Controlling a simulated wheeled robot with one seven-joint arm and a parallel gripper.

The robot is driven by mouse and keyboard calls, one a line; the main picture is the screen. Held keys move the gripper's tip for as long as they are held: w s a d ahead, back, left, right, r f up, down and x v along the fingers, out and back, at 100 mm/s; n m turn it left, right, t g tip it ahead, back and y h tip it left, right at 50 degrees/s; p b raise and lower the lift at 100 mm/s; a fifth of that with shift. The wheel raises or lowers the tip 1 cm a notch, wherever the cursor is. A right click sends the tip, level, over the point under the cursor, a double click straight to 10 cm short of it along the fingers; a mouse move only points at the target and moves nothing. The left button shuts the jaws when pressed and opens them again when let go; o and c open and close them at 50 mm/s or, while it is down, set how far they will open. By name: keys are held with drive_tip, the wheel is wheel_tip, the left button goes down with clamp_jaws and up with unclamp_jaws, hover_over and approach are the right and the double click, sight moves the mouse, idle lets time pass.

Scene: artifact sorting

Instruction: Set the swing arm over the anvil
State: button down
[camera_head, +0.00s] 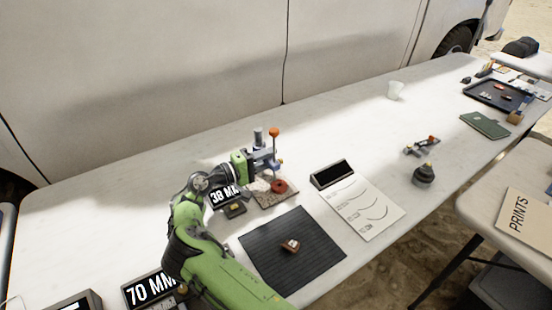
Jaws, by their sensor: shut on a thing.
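A small gauge stand rests on a speckled stone base (264,201) on the white table. It has a grey upright post (258,138) and a tall rod topped by an orange knob (274,132). A red ring-shaped piece (280,186) lies on the base, apparently around the anvil; the anvil itself is too small to make out. My gripper (256,163) reaches in from the left at the stand's height, shut on the blue-grey swing arm (266,156). The fingers partly hide the swing arm, so I cannot tell exactly how it lines up with the anvil.
A "38 MM" display (224,196) stands close under my wrist, with a "70 MM" display (150,290) nearer. A dark mat (270,240) with a small brown piece (290,246) lies in front.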

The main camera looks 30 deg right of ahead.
drive_tip(key=shift+f, duration=0.1)
drive_tip(key=c, duration=0.9)
unclamp_jaws()
drive_tip(key=a, duration=0.5)
drive_tip(key=s+a+p, duration=0.1)
drive_tip(key=a, duration=0.9)
drive_tip(key=shift+s+a+p, duration=0.2)
drive_tip(key=shift+a+p, duration=0.2)
